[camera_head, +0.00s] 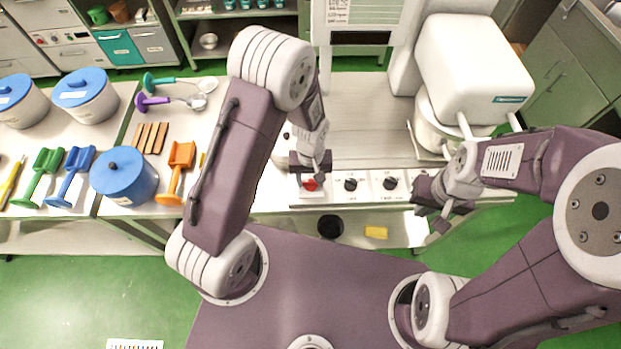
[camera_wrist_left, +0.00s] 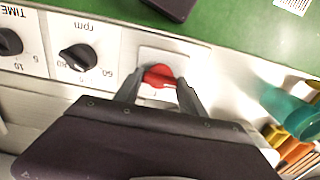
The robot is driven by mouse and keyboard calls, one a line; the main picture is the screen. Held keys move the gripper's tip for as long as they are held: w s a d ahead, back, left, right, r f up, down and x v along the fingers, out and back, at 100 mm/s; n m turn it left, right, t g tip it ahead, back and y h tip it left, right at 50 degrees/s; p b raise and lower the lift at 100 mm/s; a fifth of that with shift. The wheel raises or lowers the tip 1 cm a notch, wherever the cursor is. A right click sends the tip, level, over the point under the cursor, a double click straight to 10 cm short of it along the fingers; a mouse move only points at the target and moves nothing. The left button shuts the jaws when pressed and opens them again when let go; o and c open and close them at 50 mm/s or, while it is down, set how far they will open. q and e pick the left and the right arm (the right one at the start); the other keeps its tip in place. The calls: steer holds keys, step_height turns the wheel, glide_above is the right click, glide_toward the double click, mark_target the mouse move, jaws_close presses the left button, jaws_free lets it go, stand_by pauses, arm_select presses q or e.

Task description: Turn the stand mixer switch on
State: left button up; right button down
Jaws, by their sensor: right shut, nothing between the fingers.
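The stand mixer (camera_head: 470,65) is a large white machine at the back right. Its front panel (camera_head: 420,183) carries a red switch (camera_head: 310,184), which also shows in the left wrist view (camera_wrist_left: 158,76). My left gripper (camera_head: 314,172) is at the switch. In the left wrist view its fingers (camera_wrist_left: 160,84) are apart, one on each side of the red switch, with a small gap showing; contact cannot be made out. My right gripper (camera_head: 436,208) is shut and empty, in front of the panel's right part.
Black knobs (camera_head: 351,184) (camera_head: 390,183) sit right of the switch. Left are blue-lidded pots (camera_head: 124,176), an orange scoop (camera_head: 178,172), wooden sticks (camera_head: 150,138) and ladles (camera_head: 178,102). A yellow block (camera_head: 376,232) lies below the panel. Green floor is open at lower left.

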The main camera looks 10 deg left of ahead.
arm_select(q)
steer(key=c, duration=0.3)
steer(key=shift+m, duration=0.3)
steer(key=m, duration=0.8)
steer(key=shift+m+p, duration=0.3)
steer(key=m, duration=0.8)
steer(key=shift+m, duration=0.5)
